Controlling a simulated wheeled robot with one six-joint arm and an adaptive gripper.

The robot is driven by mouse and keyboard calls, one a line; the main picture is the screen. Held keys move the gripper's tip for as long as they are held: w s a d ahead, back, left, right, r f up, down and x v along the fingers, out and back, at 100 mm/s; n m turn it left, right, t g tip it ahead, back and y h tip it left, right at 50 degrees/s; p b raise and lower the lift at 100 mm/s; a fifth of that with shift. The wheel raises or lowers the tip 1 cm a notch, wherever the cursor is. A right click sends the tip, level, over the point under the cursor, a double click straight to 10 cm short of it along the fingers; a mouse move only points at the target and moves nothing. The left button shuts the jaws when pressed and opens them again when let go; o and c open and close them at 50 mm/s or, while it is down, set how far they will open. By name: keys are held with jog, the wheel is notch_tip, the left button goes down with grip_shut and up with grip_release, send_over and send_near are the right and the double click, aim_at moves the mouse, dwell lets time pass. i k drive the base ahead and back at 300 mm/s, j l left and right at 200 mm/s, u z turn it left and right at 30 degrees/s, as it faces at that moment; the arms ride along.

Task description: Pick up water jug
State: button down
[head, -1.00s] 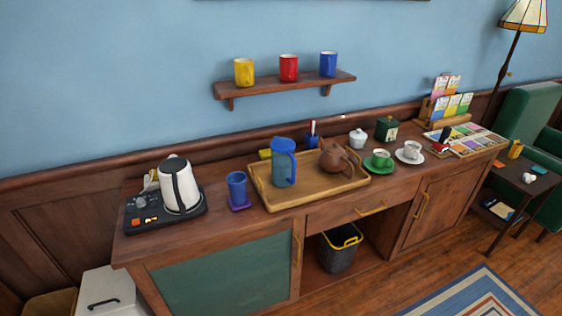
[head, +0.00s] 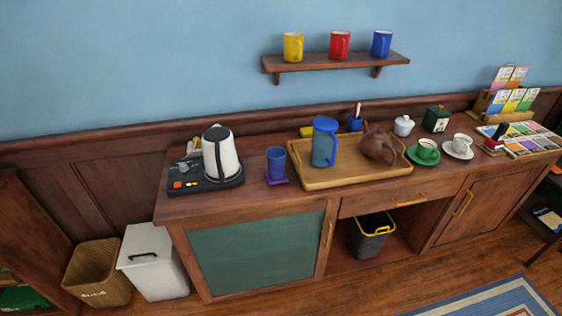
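The water jug (head: 323,146) is blue with a lid and a handle on its right side. It stands upright on the left part of a wooden tray (head: 335,181) on the sideboard. A brown teapot (head: 377,146) stands to its right on the same tray. A blue cup (head: 277,162) on a purple coaster stands to the left of the tray. My gripper is not in the head view.
A kettle (head: 219,155) on a dark base stands at the left of the sideboard (head: 240,208). Green and white cups (head: 426,149) stand right of the tray. A shelf (head: 338,63) with three mugs hangs above. Two bins stand on the floor at the lower left.

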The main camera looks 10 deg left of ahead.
aim_at(324, 140)
jog(key=i+j, duration=0.3)
jog(key=j, duration=0.15)
jog(key=i+j, duration=0.65)
jog(key=j, duration=0.2)
jog(key=i+j, duration=0.3)
jog(key=j, duration=0.15)
